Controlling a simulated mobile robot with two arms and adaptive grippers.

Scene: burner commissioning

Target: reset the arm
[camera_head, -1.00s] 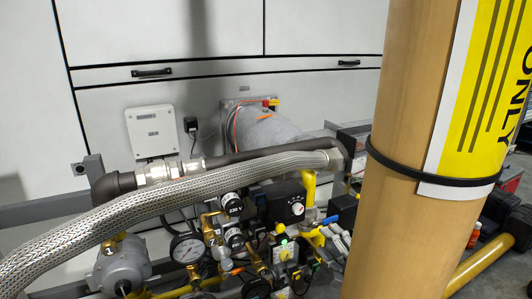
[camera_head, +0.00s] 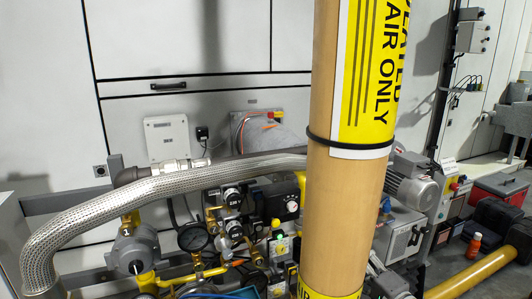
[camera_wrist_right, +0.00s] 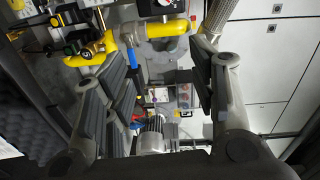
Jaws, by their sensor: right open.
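My right gripper (camera_wrist_right: 165,85) shows in the right wrist view with its two dark-padded fingers wide apart and nothing between them. Beyond the fingers are yellow pipe (camera_wrist_right: 168,29), a blue handle (camera_wrist_right: 133,55) and a grey motor (camera_wrist_right: 150,140). Neither of my grippers shows in the head view. My left gripper is not in either current view.
In the head view, a tan vertical pipe (camera_head: 338,210) with a yellow label stands close in front and hides part of the burner equipment. A braided hose (camera_head: 170,184) arches over gauges (camera_head: 193,238) and valves. A yellow pipe (camera_head: 475,270) runs low at the right.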

